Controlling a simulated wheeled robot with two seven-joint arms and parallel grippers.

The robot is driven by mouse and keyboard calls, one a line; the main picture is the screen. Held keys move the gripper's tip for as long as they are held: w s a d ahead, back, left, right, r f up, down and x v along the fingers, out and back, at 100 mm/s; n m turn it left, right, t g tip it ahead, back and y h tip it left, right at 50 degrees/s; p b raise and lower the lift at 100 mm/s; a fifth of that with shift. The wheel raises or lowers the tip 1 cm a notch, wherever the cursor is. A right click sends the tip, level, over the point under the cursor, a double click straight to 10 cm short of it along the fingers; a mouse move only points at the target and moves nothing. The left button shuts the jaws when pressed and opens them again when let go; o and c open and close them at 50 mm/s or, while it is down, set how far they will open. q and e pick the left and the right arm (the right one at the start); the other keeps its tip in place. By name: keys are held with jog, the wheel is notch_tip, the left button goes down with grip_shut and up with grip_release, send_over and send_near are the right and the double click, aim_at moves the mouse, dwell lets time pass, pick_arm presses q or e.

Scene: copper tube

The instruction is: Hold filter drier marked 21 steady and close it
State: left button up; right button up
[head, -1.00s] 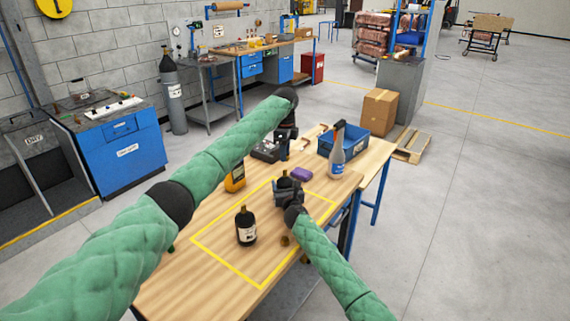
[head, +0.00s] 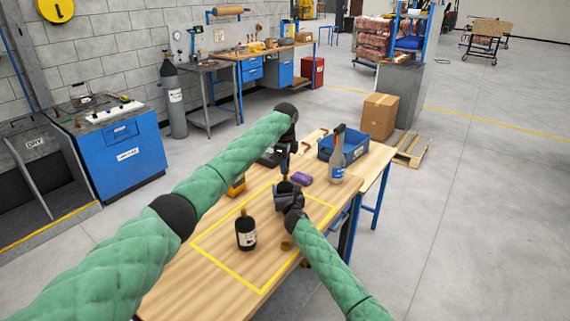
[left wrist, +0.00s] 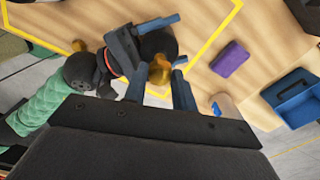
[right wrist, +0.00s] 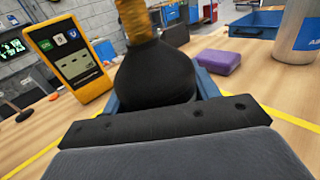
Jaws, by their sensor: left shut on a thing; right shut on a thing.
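A black filter drier (right wrist: 155,75) with a brass-coloured top (right wrist: 134,20) stands upright, shut in my right gripper (head: 287,197), above the table. No number shows on it. My left gripper (head: 285,177) is directly above it, pointing down. In the left wrist view, its fingers (left wrist: 160,84) are shut on a brass cap (left wrist: 160,69) at the drier's top. Whether the cap is seated or only touching cannot be told. A second black drier (head: 246,231) with a white label stands on the table; its number is too small to read.
A small brass piece (head: 287,245) lies by my right forearm. A purple block (head: 302,178), a spray bottle (head: 338,160), a blue bin (head: 357,150) and a yellow meter (right wrist: 68,62) stand around the work spot. A yellow outline (head: 215,258) marks the wooden table (head: 190,283).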

pick_arm(q)
jog(key=shift+f, duration=0.45)
jog(key=shift+f, duration=0.55)
dwell(0.4)
pick_arm(e)
grip_shut()
pick_arm(q)
jog(key=m, duration=1)
jog(key=shift+m, duration=0.4)
jog(key=m, duration=0.9)
jog(key=shift+w, duration=0.1)
jog(key=o, duration=1)
jog(key=shift+c, duration=0.2)
